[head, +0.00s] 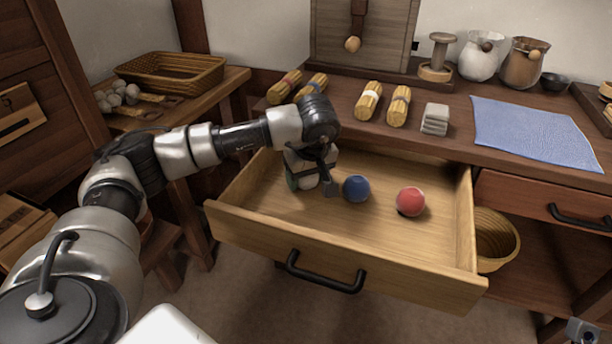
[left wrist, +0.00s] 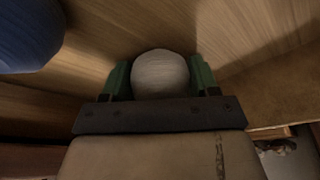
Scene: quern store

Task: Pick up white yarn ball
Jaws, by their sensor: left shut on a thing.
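The white yarn ball (left wrist: 160,75) sits between the two green fingers of my left gripper (left wrist: 160,80) in the left wrist view. The gripper is shut on it, one finger against each side. In the head view my left gripper (head: 308,184) is down inside the open drawer (head: 330,222), near its left back part. There the gripper hides the white ball, and I cannot make it out. A small grey part of mine shows at the bottom right corner of the head view, too little to tell a right gripper's jaws.
A blue ball (head: 356,188) lies just right of my left gripper, and a red ball (head: 410,201) further right in the drawer. The drawer's front right floor is clear. Yellow bundles (head: 368,100), a grey stack (head: 435,119) and a blue cloth (head: 535,131) lie on the tabletop behind.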

